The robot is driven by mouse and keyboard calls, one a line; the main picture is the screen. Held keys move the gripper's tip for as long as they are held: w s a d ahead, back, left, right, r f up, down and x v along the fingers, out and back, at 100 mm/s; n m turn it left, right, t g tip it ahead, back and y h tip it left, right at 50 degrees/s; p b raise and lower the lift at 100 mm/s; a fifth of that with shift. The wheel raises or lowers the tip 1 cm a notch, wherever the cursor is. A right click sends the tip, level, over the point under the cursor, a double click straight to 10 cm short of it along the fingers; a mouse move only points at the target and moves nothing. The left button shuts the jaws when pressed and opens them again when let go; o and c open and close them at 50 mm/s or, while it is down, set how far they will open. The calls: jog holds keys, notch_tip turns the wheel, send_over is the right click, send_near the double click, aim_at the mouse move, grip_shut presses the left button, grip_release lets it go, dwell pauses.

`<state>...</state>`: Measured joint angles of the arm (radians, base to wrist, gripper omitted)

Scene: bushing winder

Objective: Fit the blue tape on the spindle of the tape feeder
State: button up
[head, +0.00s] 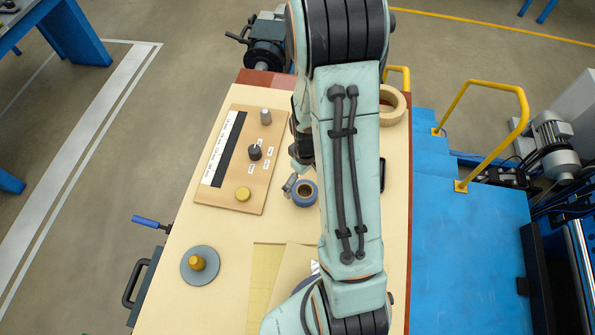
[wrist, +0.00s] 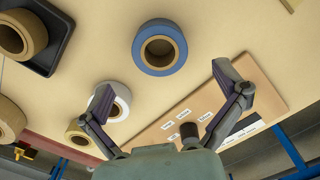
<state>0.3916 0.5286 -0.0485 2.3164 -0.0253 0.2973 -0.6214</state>
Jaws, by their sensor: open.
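The blue tape (head: 304,203) lies flat on the table, with a tan core and an open centre. It also shows in the wrist view (wrist: 141,52), beyond my fingertips and touched by neither. A grey disc (head: 187,270) with a yellow upright post (head: 197,262) stands at the table's front left. It looks like the tape feeder and its spindle, and the post is bare. My gripper (wrist: 163,80) is open and empty, with its fingers spread wide. In the head view my arm hides most of it; one fingertip shows beside the blue tape.
A wooden board (head: 225,199) with a dark strip, knobs and labels lies left of the blue tape. White (wrist: 121,92) and yellowish (wrist: 77,144) rolls lie near my gripper in the wrist view. A brown roll sits in a black tray (wrist: 62,30). The table (head: 180,225) is clear between board and disc.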

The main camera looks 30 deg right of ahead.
aim_at(304, 195)
notch_tip(304, 195, down, 5)
jog(key=shift+r, duration=0.1)
jog(key=c, duration=1.2)
